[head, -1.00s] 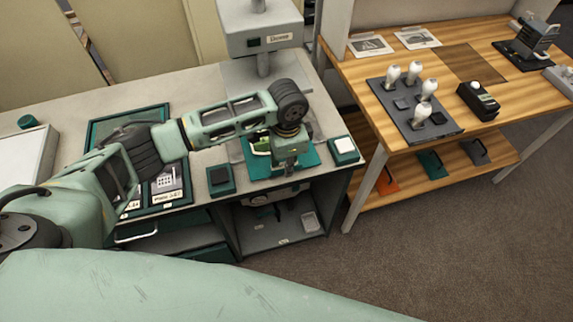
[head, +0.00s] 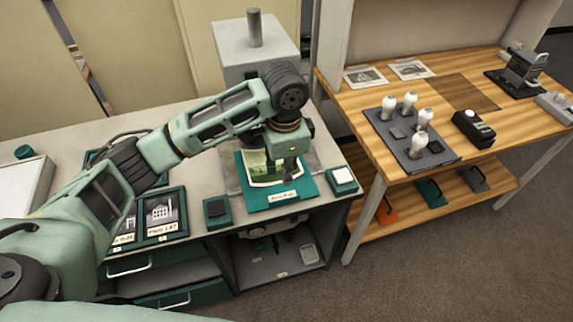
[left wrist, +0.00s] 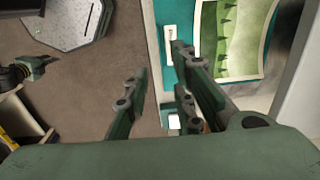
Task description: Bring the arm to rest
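My left gripper (head: 290,176) is above the right part of the grey bench, over a teal mat holder (head: 262,203) with a green landscape print (head: 258,172) on it. In the left wrist view its two fingers (left wrist: 157,93) stand apart with nothing between them. The print (left wrist: 233,40) lies beyond the fingers there, apart from them. In the head view the gripper hides part of the print. A small dark and green shape at the left edge of the left wrist view seems to be my right gripper (left wrist: 38,66); its fingers are too small to read.
A grey column stand (head: 255,45) rises behind the mat. A small dark green block (head: 216,212) and a white-topped block (head: 342,180) flank it. Framed plates (head: 163,215) lie left. A wooden table (head: 350,100) with white-bulbed tools stands right. Open floor (head: 420,270) lies in front.

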